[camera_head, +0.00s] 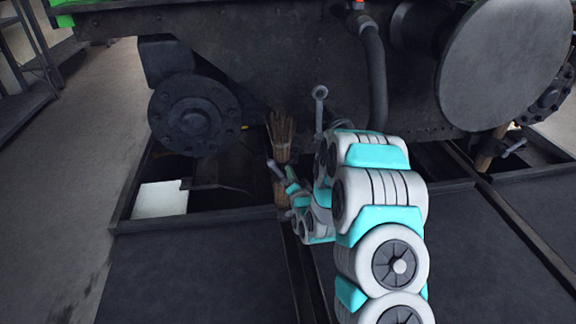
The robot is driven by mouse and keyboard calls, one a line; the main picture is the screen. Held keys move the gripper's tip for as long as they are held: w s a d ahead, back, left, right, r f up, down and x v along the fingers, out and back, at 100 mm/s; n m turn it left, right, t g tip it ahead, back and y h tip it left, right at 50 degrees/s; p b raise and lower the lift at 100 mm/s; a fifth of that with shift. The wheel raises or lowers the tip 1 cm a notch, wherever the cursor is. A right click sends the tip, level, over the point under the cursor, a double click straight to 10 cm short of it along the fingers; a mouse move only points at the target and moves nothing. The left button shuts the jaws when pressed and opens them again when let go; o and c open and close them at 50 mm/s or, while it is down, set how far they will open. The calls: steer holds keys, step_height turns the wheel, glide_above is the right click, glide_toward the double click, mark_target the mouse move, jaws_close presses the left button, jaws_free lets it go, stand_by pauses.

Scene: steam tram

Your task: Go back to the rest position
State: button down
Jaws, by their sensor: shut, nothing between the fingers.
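My arm, white and turquoise, reaches in from the lower right of the head view and bends down and left towards the underside of the steam tram (250,55). My gripper (273,165) is at its far end, small in the picture, shut and empty. A brown upright bundle (283,130), looking like wooden sticks, overlaps the gripper in the picture. I cannot tell whether they touch. Some of the wrist is hidden behind my own arm links.
A large round grey buffer (508,62) is at the upper right. A dark bolted wheel hub (194,115) is at the left. A black hose (375,75) hangs near my arm. A framed pit holds a white panel (160,199). Dark floor plates (200,275) lie clear in front.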

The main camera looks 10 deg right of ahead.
steer(key=s+r+n+g+p, duration=0.3)
steer(key=s+r+g, duration=0.3)
steer(key=s, duration=1.2)
steer(key=s+r+n+g+p, duration=0.3)
steer(key=s+r+g, duration=0.3)
steer(key=s, duration=1.1)
steer(key=s+r+n+g+h+p, duration=0.1)
steer(key=s+r+n+g+p, duration=0.2)
steer(key=s, duration=1.5)
step_height(320, 180, up, 8)
steer(key=d+g, duration=0.1)
steer(key=g, duration=0.3)
steer(key=shift+s+f, duration=0.2)
steer(key=shift+s, duration=0.1)
steer(key=shift+r, duration=0.15)
